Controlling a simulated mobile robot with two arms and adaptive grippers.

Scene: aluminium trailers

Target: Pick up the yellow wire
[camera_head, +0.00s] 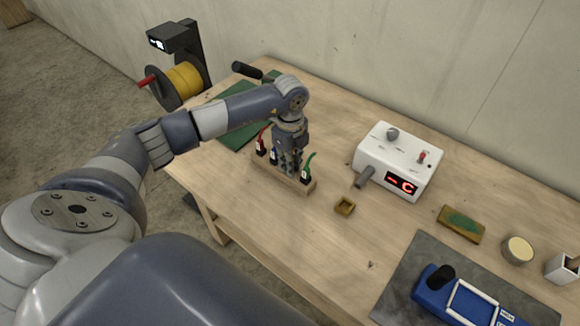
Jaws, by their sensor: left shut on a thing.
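My left gripper (289,166) points down over a small wooden holder (308,187) on the workbench. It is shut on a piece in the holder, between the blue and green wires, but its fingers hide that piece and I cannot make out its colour. A red wire (262,139), a blue wire (274,155) and a green wire (309,165) stand in the holder beside the fingers. The only yellow wire I can see clearly is wound on a spool (183,79) at the back left. My right gripper is not in view.
A white box with a red display (398,160) stands right of the holder. A small wooden block (345,206), a sponge (460,223), a round tin (518,249) and a blue device (465,298) on a grey mat (400,285) lie nearer. A green mat (236,127) lies behind my arm.

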